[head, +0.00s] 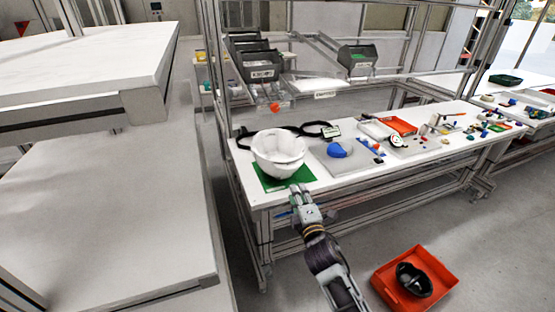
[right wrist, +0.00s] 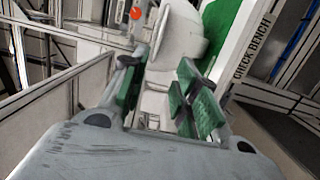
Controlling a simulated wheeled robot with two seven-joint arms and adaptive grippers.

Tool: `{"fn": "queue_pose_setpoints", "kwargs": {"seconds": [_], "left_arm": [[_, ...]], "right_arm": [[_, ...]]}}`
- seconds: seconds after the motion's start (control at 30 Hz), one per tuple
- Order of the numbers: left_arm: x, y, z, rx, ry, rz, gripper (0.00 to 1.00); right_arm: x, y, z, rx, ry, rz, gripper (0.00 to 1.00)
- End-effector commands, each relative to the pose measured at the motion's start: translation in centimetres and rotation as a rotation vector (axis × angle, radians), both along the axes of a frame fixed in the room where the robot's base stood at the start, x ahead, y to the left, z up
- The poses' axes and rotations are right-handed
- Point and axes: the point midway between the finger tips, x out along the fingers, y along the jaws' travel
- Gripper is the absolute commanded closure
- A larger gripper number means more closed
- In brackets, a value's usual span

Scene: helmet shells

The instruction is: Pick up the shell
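A white helmet shell (head: 278,150) sits bowl-like, its opening facing up, on a green mat (head: 268,182) at the left end of the bench. My right gripper (head: 299,190) is at the bench's front edge, just in front of the shell. In the right wrist view the two green-padded fingers (right wrist: 160,98) are apart. The white shell (right wrist: 180,38) shows just beyond and between them; I cannot tell whether they touch it. My left gripper is not in view.
The white bench (head: 300,191) also carries a blue part (head: 338,150), black straps (head: 318,130) and an orange tray (head: 400,125). An orange bin (head: 383,288) with a black shell (head: 413,279) stands on the floor at right. A large pale table (head: 110,200) fills the left.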

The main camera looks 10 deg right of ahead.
Motion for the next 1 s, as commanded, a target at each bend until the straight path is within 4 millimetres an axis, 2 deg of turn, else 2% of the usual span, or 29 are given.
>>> {"fn": "queue_pose_setpoints", "kwargs": {"seconds": [0.47,1.0], "left_arm": [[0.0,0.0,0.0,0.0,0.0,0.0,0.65],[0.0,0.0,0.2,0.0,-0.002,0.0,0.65]], "right_arm": [[0.5,0.0,0.1,0.001,-0.001,0.0,0.7],[4.6,0.2,0.0,0.001,0.0,0.0,0.7]]}}
